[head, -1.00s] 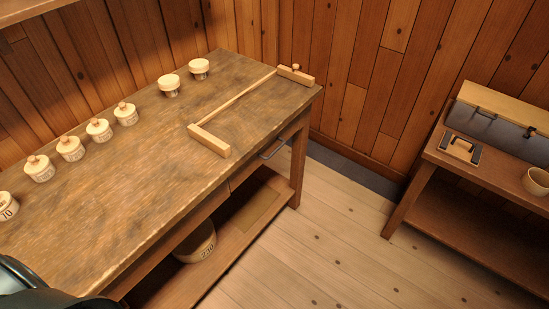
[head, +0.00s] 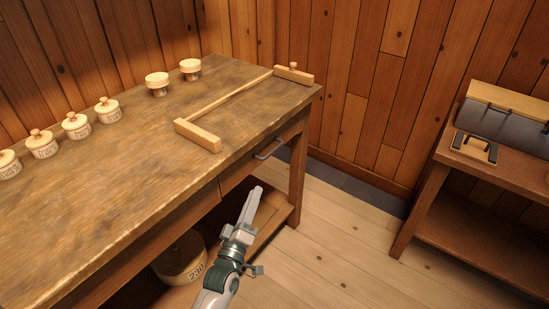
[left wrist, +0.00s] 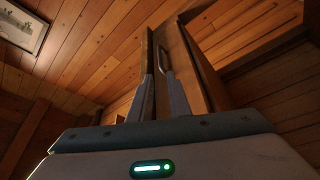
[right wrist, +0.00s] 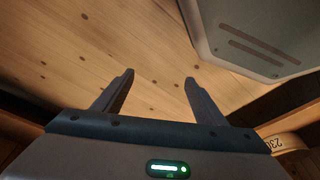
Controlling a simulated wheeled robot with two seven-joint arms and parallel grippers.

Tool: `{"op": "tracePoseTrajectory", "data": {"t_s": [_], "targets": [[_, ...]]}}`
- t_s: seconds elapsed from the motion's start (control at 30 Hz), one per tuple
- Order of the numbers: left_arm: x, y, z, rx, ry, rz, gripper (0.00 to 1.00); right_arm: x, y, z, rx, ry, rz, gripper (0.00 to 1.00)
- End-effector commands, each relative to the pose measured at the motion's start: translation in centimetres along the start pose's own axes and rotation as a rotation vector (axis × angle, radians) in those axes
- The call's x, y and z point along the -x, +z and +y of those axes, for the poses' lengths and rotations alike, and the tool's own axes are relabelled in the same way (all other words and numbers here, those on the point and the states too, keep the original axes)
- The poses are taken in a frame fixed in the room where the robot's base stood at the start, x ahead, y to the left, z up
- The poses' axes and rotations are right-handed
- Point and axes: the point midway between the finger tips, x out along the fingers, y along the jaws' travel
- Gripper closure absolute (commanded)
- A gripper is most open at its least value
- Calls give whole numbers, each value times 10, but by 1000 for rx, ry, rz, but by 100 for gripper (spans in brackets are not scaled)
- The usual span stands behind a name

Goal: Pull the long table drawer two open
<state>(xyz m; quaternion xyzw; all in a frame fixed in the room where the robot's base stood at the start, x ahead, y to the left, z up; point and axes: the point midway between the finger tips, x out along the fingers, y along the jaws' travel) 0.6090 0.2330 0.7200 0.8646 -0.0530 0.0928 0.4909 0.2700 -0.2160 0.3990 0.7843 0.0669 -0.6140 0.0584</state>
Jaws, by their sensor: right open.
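The long wooden table (head: 110,190) fills the left of the head view. The drawer front (head: 240,177) under its right end looks flush with the table's edge. My right gripper (right wrist: 160,77) is open and empty above the plank floor.
A crock marked 230 (head: 180,262) sits on the lower shelf. A side bench (head: 430,190) stands at right, with clear floor (head: 330,240) between.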

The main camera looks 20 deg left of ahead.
Motion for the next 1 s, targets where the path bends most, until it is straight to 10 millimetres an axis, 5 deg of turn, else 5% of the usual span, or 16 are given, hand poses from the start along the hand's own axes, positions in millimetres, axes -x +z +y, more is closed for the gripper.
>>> {"op": "tracePoseTrajectory", "data": {"t_s": [0.47,1.0], "targets": [[-9,1,0,-2,-2,-2,83,-1,0,0,0,0,2,35],[-91,0,0,-4,-1,-2,83,-10,2,0,1,-1,5,35]]}}
